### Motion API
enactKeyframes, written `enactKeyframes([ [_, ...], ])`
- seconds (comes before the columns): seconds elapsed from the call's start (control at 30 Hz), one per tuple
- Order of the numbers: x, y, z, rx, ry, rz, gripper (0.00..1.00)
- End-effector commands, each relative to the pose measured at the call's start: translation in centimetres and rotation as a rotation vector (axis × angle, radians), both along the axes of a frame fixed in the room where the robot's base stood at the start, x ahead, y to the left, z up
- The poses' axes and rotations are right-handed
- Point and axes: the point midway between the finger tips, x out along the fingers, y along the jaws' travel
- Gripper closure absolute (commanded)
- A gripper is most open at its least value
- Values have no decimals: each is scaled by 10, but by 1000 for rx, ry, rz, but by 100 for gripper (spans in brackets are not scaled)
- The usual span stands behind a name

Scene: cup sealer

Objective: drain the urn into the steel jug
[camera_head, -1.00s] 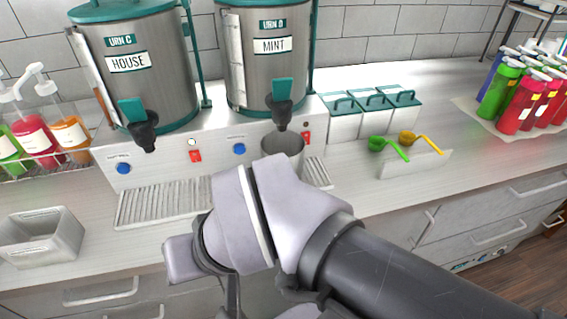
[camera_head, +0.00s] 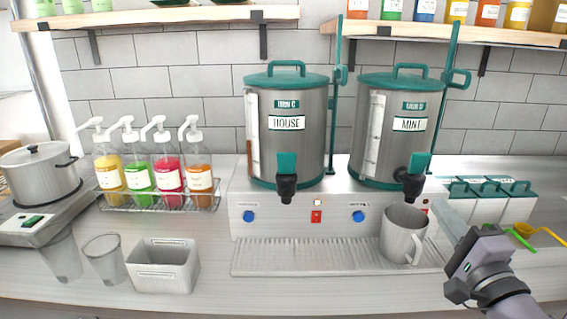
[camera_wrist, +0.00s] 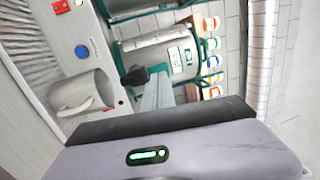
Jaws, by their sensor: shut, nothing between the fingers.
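The MINT urn (camera_head: 383,143), labelled URN D, stands at the right of the dispenser base, with a black tap (camera_head: 412,183) and teal lever (camera_head: 419,164). The steel jug (camera_head: 400,236) stands upright on the drip tray below this tap, handle toward the right front; no stream shows. The HOUSE urn (camera_head: 287,149) stands to its left with its own teal lever (camera_head: 287,163). My gripper (camera_head: 448,214) is shut and empty, right of the jug. In the wrist view its fingers (camera_wrist: 152,96) point toward the MINT tap (camera_wrist: 135,76), with the jug (camera_wrist: 84,97) at left.
The slatted drip tray (camera_head: 300,257) lies along the base front. Lidded bins (camera_head: 490,205) and green and yellow scoops (camera_head: 524,232) are close right of my gripper. Syrup bottles (camera_head: 155,175), clear cups (camera_head: 104,258) and a grey bin (camera_head: 163,267) stand left.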

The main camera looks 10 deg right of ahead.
Motion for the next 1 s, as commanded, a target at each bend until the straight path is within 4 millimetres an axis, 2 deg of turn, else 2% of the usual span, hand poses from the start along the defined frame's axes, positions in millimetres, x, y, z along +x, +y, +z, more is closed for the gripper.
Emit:
enactKeyframes([
  [0.03, -5, -11, -1, -1, -11, -35, 100],
  [0.13, -10, -22, 1, -7, -24, -73, 100],
  [0.43, -9, -22, 2, -7, -24, -74, 100],
  [0.57, -2, -23, 8, -3, -24, -69, 100],
  [0.73, 16, -27, 16, 0, -20, -70, 100],
  [1.0, 74, -41, 26, -6, -22, -70, 100],
])
